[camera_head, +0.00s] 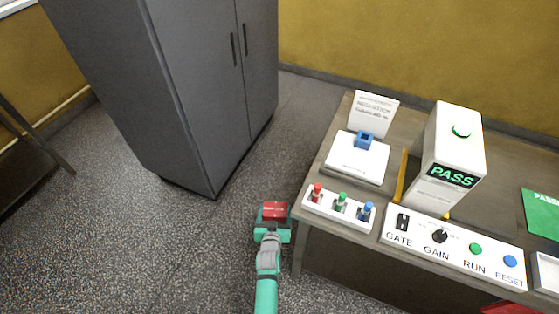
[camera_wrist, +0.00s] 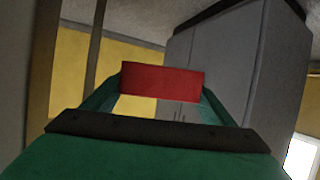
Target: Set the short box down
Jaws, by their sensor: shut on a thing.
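A red box (camera_head: 275,210) is held between the fingers of my gripper (camera_head: 273,217), over the floor just left of the table's front left corner. In the wrist view the red box (camera_wrist: 162,81) shows as a flat red block across the fingertips of my gripper (camera_wrist: 160,90). My gripper is shut on it. The box is clear of the table, with nothing seen under it but the floor far below. From these views I cannot tell the box's full height.
The table (camera_head: 318,165) holds a white plate (camera_head: 345,165) with a blue block (camera_head: 364,140), a sign (camera_head: 373,113), a rack of coloured pegs (camera_head: 328,207), a PASS tower (camera_head: 455,140) and a control panel (camera_head: 460,252). A grey cabinet (camera_head: 185,90) stands behind. Floor at left is open.

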